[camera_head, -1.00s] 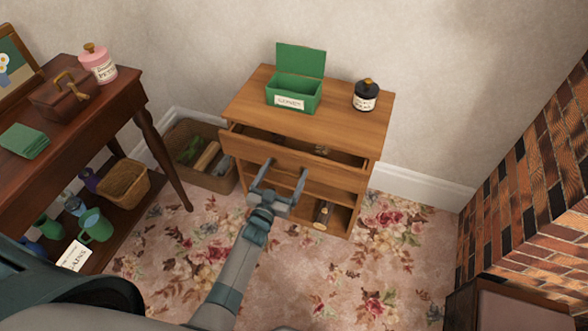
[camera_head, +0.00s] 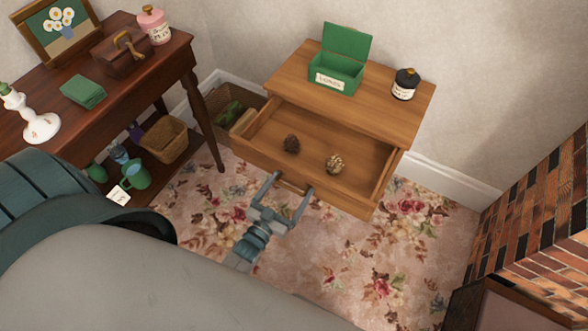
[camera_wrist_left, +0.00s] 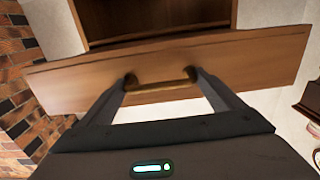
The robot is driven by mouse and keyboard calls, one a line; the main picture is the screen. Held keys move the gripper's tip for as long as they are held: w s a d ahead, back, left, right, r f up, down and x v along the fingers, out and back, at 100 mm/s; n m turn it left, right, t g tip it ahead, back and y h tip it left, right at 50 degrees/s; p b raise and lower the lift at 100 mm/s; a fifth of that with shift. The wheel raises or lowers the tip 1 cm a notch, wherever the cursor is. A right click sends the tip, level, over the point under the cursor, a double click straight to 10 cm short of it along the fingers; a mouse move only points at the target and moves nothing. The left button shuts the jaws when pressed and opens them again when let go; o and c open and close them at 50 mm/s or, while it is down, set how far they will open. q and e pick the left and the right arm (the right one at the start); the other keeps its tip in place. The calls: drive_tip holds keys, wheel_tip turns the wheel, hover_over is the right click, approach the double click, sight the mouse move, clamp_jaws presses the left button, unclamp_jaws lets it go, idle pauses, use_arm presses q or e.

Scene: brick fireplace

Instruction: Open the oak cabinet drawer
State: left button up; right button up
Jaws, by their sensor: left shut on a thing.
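The oak cabinet (camera_head: 350,78) stands against the wall. My left gripper (camera_head: 290,185) is at the middle of the drawer front, shut on the drawer handle (camera_wrist_left: 161,83). In the left wrist view the fingers sit at both ends of the handle, and the drawer front (camera_wrist_left: 225,70) spans the picture. My right gripper is not in view.
A green box (camera_head: 337,74) with its lid up and a dark jar (camera_head: 405,84) stand on the cabinet top. A dark wooden table (camera_head: 178,55) is on the left, a brick fireplace (camera_head: 540,220) on the right. Flowered carpet lies in front.

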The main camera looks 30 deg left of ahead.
use_arm(q)
drive_tip(key=o, duration=1.3)
drive_tip(key=shift+o, duration=0.2)
drive_tip(key=shift+s, duration=0.1)
drive_tip(key=s+b, duration=0.1)
drive_tip(key=s, duration=1.6)
drive_tip(key=shift+s+a+b, duration=0.15)
drive_tip(key=shift+a+b, duration=0.15)
drive_tip(key=shift+a, duration=0.05)
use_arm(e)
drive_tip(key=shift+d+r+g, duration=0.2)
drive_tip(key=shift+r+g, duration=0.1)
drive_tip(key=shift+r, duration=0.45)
